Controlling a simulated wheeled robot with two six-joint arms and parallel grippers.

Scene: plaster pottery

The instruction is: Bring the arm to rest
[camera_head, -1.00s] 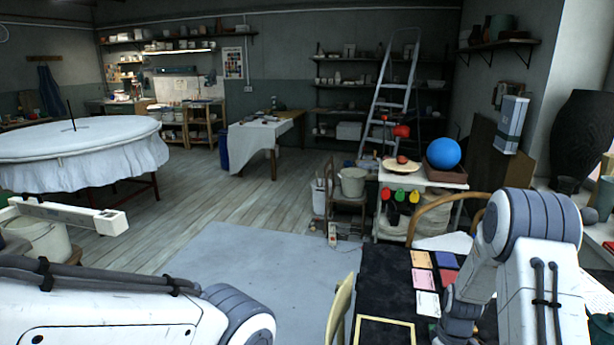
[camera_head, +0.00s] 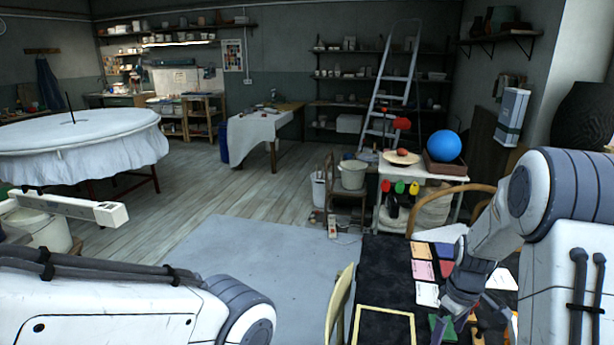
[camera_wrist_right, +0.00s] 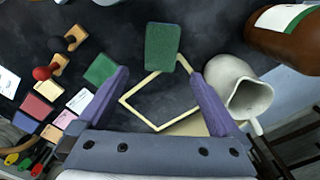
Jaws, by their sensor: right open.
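My right arm (camera_head: 570,220) reaches over the dark worktable (camera_head: 380,285), and its wrist (camera_head: 462,285) is low above the top in the head view. In the right wrist view my right gripper (camera_wrist_right: 158,88) is open, its two purple-grey fingers apart. A green block (camera_wrist_right: 162,46) and a pale yellow square frame (camera_wrist_right: 130,102) show beyond and between the fingers, and I see nothing gripped. The frame also shows in the head view (camera_head: 384,309). My left arm (camera_head: 120,305) lies across the lower left; its gripper is out of view.
A white jug (camera_wrist_right: 243,90) and a brown bottle (camera_wrist_right: 290,40) are right of the fingers. A small white table (camera_head: 422,172) with a blue ball (camera_head: 443,146) stands behind. Open floor (camera_head: 250,265) lies left of the worktable.

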